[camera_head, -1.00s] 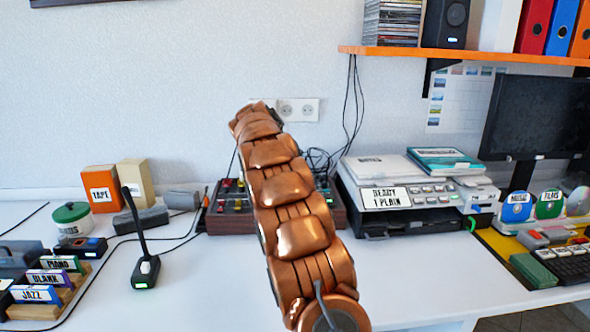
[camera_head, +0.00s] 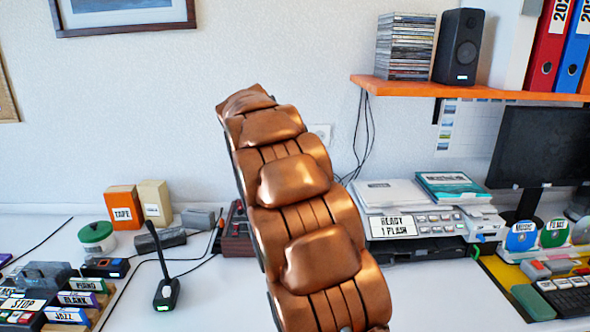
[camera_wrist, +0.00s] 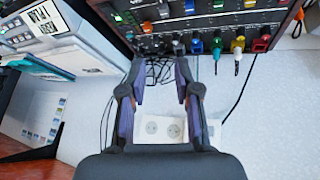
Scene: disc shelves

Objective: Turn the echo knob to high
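The dark mixer-like unit (camera_wrist: 210,25) fills the top of the wrist view, with several coloured knobs or plugs on it. A red one (camera_wrist: 262,42), a yellow one (camera_wrist: 238,44) and a blue one (camera_wrist: 196,45) sit near its edge. I cannot read labels, so I cannot tell which is the echo knob or how it is set. My gripper (camera_wrist: 159,66) is open and empty, its fingertips close to the unit's edge in the picture. In the head view only the unit's left end (camera_head: 236,238) shows; my arm hides the rest and my gripper.
A wall socket (camera_wrist: 163,130) and dark cables (camera_wrist: 160,72) are behind the unit. A desk microphone (camera_head: 167,285) stands left of my arm. A printer-like machine (camera_head: 420,225) stands right of it. An orange shelf (camera_head: 470,90) hangs above.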

